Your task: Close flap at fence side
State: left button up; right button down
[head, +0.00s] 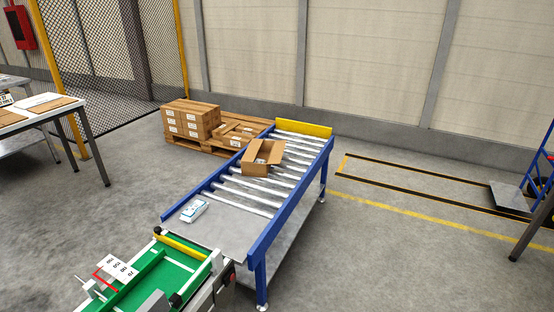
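An open brown cardboard box (259,168) sits on the far part of the roller conveyor (284,205), near its yellow end stop. Its top is open and I see into part of it. A flap on its left, toward the fence, (251,151) stands up and another on its right (277,152) also stands up. The box is small in view, so the exact flap angles and its contents are hard to tell. The black mesh fence (105,45) with yellow posts stands at the back left. Neither of my grippers is in view.
A white packet (193,211) lies on the conveyor's flat near plate. A green-topped machine (150,278) adjoins the near end. A pallet (205,147) with stacked cartons (190,119) stands behind the conveyor. A table (38,112) is at left.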

aim_at(275, 157)
jog(key=i+l+u, duration=0.2)
jog(key=i+l, duration=0.45)
jog(key=i+l+u, duration=0.15)
jog(key=l+u, duration=0.15)
jog(key=u, duration=0.15)
jog(key=i+l+u, duration=0.1)
jog(key=l+u, duration=0.3)
